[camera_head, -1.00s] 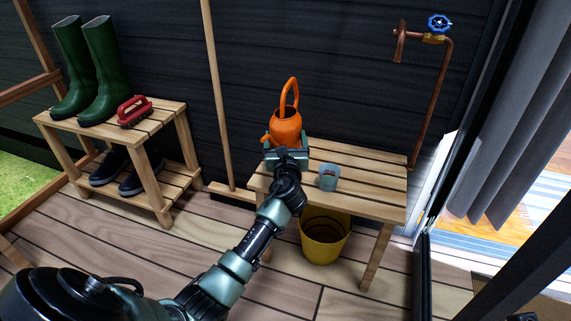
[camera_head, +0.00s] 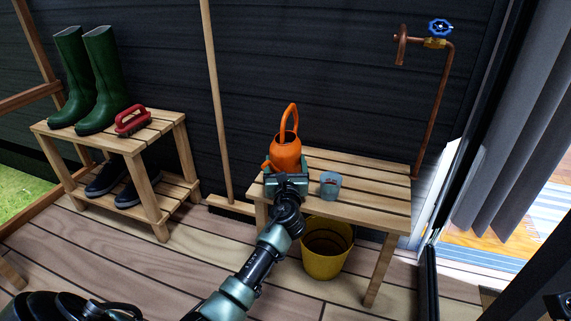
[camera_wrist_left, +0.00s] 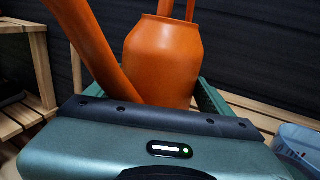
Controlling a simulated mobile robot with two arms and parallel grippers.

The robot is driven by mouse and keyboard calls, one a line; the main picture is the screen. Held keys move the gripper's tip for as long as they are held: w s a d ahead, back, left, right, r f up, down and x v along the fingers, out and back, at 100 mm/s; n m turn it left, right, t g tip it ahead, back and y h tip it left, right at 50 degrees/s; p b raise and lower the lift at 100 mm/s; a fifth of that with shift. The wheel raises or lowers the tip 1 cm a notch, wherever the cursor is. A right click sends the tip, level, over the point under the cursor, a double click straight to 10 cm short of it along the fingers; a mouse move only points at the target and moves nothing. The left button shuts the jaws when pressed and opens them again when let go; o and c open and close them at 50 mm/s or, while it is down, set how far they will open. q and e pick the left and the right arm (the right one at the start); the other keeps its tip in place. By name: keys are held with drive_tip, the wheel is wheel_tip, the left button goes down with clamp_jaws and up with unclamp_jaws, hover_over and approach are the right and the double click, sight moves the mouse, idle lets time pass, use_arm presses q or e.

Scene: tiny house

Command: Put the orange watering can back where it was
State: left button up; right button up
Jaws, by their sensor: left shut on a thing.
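The orange watering can (camera_head: 286,152) is upright at the left end of the slatted wooden bench (camera_head: 365,185) in the head view, its tall handle pointing up. My left gripper (camera_head: 287,172) is shut on the can from the front. In the left wrist view the can's body (camera_wrist_left: 164,62) sits between the green fingers (camera_wrist_left: 205,100), with the spout rising at the left. The can's base is hidden behind my gripper, so I cannot tell whether it touches the bench. My right gripper is not in view.
A light blue cup (camera_head: 330,185) stands on the bench just right of my gripper. A yellow bucket (camera_head: 325,262) is below. A copper pipe with a blue tap (camera_head: 439,27) is on the wall. A shoe rack (camera_head: 160,128) with green boots (camera_head: 100,75) stands left, beside a broom handle (camera_head: 215,95).

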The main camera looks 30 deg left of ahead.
use_arm(q)
drive_tip(key=o, duration=2)
